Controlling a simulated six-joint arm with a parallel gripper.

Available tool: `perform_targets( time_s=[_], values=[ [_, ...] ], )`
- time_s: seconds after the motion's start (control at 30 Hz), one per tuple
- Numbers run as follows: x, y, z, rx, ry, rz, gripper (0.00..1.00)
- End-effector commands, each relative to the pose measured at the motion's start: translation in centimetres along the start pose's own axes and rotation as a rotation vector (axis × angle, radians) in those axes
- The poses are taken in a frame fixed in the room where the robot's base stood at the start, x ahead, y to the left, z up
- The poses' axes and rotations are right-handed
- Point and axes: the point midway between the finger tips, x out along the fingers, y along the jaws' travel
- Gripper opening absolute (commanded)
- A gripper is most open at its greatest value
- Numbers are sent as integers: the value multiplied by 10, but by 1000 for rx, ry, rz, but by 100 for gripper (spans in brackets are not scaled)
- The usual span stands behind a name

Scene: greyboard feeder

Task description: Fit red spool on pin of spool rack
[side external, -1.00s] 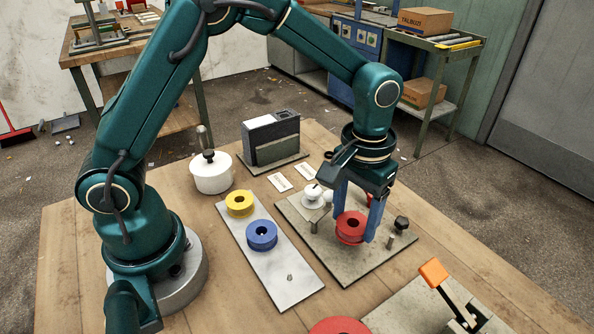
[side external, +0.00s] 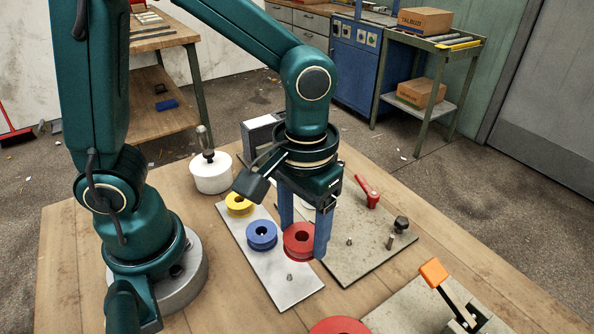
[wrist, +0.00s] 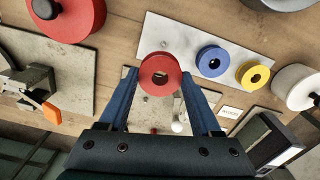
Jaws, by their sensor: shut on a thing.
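My gripper (side external: 302,238) is shut on the red spool (side external: 299,241), one blue finger on each side, and holds it up over the right edge of the spool rack. The spool, with its dark centre hole, also shows between the fingers in the wrist view (wrist: 160,75). The spool rack (side external: 268,270) is a pale grey plate. A yellow spool (side external: 239,204) and a blue spool (side external: 262,235) sit on it in a row. A short bare pin (side external: 289,277) stands at its near end, below and left of the held spool in the side view. The exact height gap is unclear.
A grey plate with a red lever (side external: 368,192) and a black knob (side external: 401,223) lies right of the rack. A white jar (side external: 210,173) stands behind. An orange-handled clamp (side external: 433,272) and a larger red disc (side external: 340,326) are nearer the front.

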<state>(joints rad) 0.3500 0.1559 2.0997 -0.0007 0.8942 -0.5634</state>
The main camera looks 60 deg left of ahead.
Motion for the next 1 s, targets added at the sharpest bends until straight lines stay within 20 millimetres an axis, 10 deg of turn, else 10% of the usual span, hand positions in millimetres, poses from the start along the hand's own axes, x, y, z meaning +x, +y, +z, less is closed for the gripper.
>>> perform_targets(
  time_s=[1.0],
  values=[
    [41,-4,22,38,7,4,13]
  ],
)
